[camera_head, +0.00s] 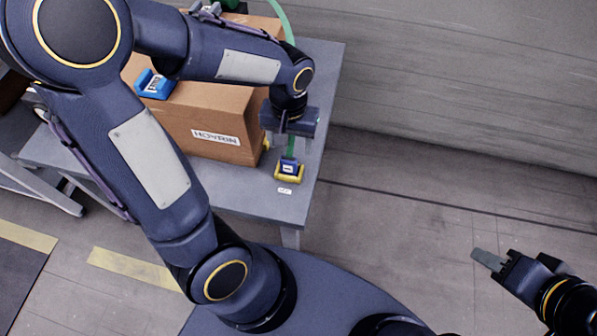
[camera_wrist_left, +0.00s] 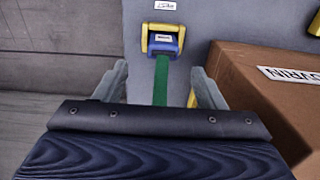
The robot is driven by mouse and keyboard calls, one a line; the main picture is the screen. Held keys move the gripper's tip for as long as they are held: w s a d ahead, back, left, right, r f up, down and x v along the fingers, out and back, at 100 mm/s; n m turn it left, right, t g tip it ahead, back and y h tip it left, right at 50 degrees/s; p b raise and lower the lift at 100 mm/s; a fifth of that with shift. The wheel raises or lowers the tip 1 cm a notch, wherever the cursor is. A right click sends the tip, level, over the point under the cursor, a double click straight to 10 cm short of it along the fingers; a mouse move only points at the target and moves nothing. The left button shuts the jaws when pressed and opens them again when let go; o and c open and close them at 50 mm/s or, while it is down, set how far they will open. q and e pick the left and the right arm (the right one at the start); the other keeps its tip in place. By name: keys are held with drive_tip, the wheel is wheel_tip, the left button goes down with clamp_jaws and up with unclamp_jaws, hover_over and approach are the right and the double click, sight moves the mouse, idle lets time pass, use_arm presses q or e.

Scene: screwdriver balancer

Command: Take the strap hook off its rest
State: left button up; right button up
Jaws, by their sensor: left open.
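The strap hook (camera_head: 289,166) is a small blue piece with a pale label, on a green strap. It sits in a yellow rest (camera_head: 289,179) near the table's front right corner. In the left wrist view the hook (camera_wrist_left: 164,43) is on the yellow rest (camera_wrist_left: 145,38), with the green strap (camera_wrist_left: 161,82) running from it towards my gripper. My left gripper (camera_head: 290,138) is above the strap, pointing down. Its fingers (camera_wrist_left: 162,82) are apart on either side of the strap, not touching the hook. My right gripper (camera_head: 488,260) is far off at the lower right, over the floor, seemingly empty.
A large cardboard box (camera_head: 225,112) stands on the grey table (camera_head: 325,85), close beside my left gripper. A blue item (camera_head: 155,84) lies on the box. A small label (camera_head: 284,190) lies before the rest. Open floor (camera_head: 420,190) lies right of the table.

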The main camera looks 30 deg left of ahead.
sight(289, 158)
use_arm(q)
drive_tip(key=f, duration=0.2)
drive_tip(key=f+b, duration=0.1)
drive_tip(key=f, duration=0.1)
drive_tip(key=f+b, duration=0.1)
drive_tip(key=f, duration=0.2)
drive_tip(key=shift+s+a+f, duration=0.1)
drive_tip(key=shift+s+a, duration=0.05)
drive_tip(key=shift+s, duration=0.1)
drive_tip(key=shift+c, duration=0.2)
drive_tip(key=c, duration=1.3)
drive_tip(key=shift+c, duration=0.2)
